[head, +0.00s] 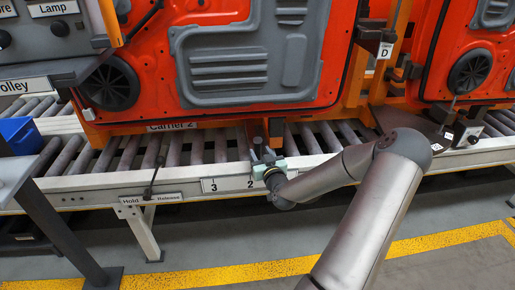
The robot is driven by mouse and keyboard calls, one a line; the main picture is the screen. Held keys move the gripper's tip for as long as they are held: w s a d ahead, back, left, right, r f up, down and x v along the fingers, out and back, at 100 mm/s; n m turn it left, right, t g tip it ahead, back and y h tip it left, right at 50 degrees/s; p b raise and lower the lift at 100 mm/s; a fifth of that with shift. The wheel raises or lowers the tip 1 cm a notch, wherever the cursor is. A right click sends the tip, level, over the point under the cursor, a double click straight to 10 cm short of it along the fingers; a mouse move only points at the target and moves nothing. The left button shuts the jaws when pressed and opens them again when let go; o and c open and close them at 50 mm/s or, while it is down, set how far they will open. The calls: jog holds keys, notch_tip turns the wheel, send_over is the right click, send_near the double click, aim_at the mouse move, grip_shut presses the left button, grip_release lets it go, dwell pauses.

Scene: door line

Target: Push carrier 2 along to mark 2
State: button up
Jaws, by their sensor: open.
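Carrier 2 is an orange frame with a "Carrier 2" label (172,126) on its lower beam. It stands on the roller conveyor and bears a red door panel (335,40) with grey trim. The number plate (228,185) on the conveyor's front rail reads 3, then 2; anything further right is hidden by my arm. My gripper (263,140) is open at the front edge of the rollers, just above the rail near the 2. Its fingertips are close to the right part of the carrier's lower beam; I cannot tell whether they touch.
A second red door panel on a carrier (470,70) stands to the right, beyond a post marked D (383,50). A lever (152,178) rises by the "Hold/Release" plate (151,199). A control box (50,40) and blue bin (20,135) are at left. Bare rollers (310,138) show right of the beam.

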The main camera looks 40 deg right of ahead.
aim_at(259, 150)
jog(key=shift+x, duration=1.75)
